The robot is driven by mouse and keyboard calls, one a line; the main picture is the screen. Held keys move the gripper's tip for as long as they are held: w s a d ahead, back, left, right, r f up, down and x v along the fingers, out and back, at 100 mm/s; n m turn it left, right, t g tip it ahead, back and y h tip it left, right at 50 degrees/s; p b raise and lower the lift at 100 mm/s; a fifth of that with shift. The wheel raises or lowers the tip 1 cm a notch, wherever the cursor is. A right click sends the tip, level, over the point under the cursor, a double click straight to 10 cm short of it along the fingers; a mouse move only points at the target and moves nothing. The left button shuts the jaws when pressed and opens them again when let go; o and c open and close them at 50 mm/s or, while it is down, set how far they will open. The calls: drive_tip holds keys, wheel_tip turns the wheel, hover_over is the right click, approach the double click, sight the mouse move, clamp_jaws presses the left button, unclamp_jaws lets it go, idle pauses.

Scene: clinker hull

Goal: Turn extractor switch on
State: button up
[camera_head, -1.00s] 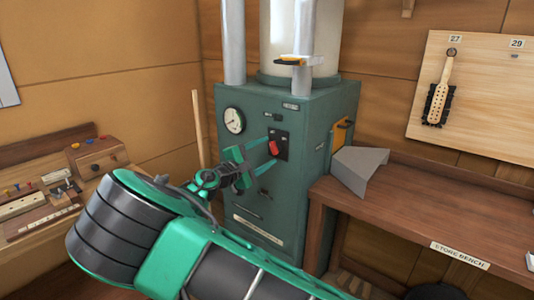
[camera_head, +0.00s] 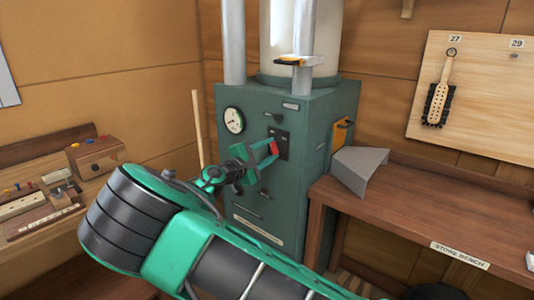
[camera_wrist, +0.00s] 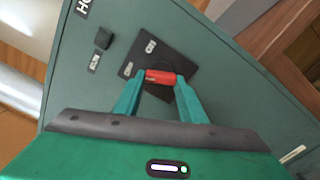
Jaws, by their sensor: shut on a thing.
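The extractor switch is a red lever (camera_wrist: 160,77) on a dark plate (camera_wrist: 170,58) on the front of the green cabinet (camera_head: 300,110). In the head view the red lever (camera_head: 274,147) is partly covered by my fingers. My gripper (camera_wrist: 160,80) is shut on the red lever, with one teal finger at each end of it in the wrist view. My gripper also shows in the head view (camera_head: 268,152), reaching the plate from the left. The small labels on the plate are too blurred to read for certain.
A round gauge (camera_head: 234,120) is left of the switch, and a small dark knob (camera_wrist: 103,39) is near the plate. A store bench (camera_head: 440,205) with a grey wedge-shaped object (camera_head: 358,168) stands to the right. A workbench with a control box (camera_head: 97,155) is at the left.

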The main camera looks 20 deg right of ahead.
drive_tip(key=shift+f+m, duration=0.1)
drive_tip(key=shift+m, duration=0.2)
drive_tip(key=m, duration=1.1)
drive_tip(key=shift+s, duration=0.15)
idle(0.4)
drive_tip(key=o, duration=1.1)
drive_tip(key=shift+c, duration=0.2)
drive_tip(key=v, duration=1)
drive_tip(key=shift+s+a, duration=0.15)
drive_tip(key=shift+a, duration=0.2)
